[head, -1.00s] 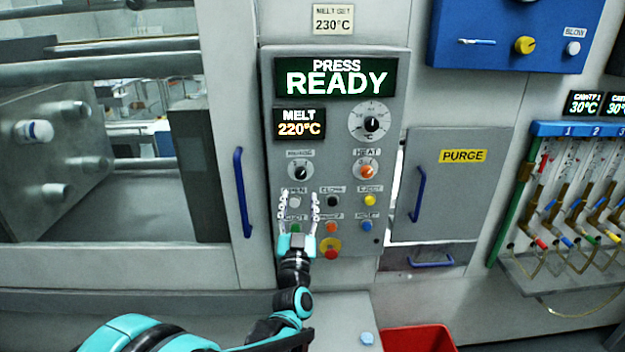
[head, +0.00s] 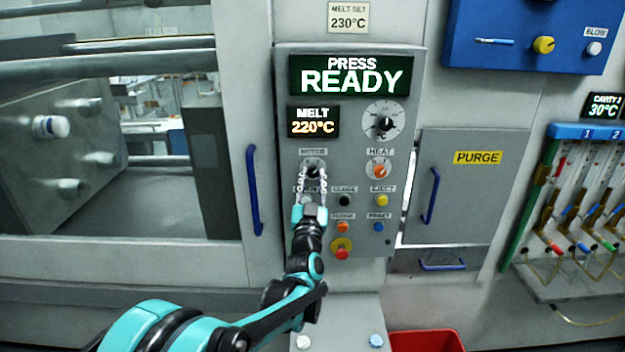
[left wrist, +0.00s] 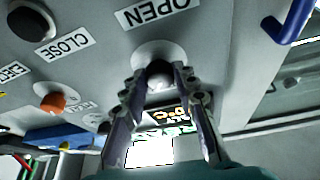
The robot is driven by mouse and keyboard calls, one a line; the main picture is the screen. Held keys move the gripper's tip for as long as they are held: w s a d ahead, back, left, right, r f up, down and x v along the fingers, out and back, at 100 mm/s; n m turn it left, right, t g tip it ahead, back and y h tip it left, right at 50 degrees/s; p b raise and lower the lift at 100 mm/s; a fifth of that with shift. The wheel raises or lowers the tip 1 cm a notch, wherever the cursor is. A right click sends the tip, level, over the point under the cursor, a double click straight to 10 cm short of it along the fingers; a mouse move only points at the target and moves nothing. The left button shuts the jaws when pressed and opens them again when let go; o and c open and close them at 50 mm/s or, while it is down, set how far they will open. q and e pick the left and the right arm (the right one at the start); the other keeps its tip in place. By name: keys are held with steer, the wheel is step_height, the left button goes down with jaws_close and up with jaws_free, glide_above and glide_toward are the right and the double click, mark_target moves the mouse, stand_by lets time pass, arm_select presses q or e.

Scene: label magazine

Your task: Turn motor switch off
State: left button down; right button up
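The motor switch (head: 313,168) is a dark round knob under the MOTOR label on the grey control panel (head: 408,70). My left gripper (head: 312,180) is in front of it, with one finger on each side. In the left wrist view, which is upside down, the knob (left wrist: 160,72) sits between the fingertips of my left gripper (left wrist: 163,80). The fingers are apart; contact with the knob is not clear. The knob's pointer is mostly hidden, so its setting cannot be read. My right gripper is not in view.
The orange HEAT knob (head: 379,170) is just right of the switch. Below are the black CLOSE button (head: 344,200), yellow EJECT button (head: 381,200) and red stop button (head: 342,252). A blue door handle (head: 253,190) stands left of the panel. A red bin (head: 428,341) is below.

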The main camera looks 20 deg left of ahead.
arm_select(q)
steer(key=shift+n+y, duration=0.4)
steer(key=n+y, duration=0.1)
steer(key=n, duration=0.1)
steer(key=n+y, duration=0.1)
steer(key=n, duration=0.1)
steer(key=shift+d+g, duration=0.2)
steer(key=shift+g, duration=0.1)
steer(key=n+g+y+p, duration=0.1)
steer(key=n+y, duration=0.1)
steer(key=n, duration=0.2)
steer(key=shift+w+d, duration=0.1)
steer(key=n+y, duration=0.1)
steer(key=n, duration=0.1)
steer(key=n+g+p, duration=0.1)
steer(key=n, duration=0.2)
steer(key=shift+d+r+g+y, duration=0.15)
steer(key=shift+g+y, duration=0.15)
steer(key=shift+y, duration=0.1)
steer(key=shift+n+g+y+p, duration=0.3)
steer(key=shift+n+g+p, duration=0.25)
steer(key=shift+n, duration=0.8)
steer(key=shift+n+g+y+p, duration=0.3)
steer(key=shift+n+g+p, duration=0.25)
steer(key=shift+n, duration=0.8)
steer(key=c, duration=1.2)
jaws_free()
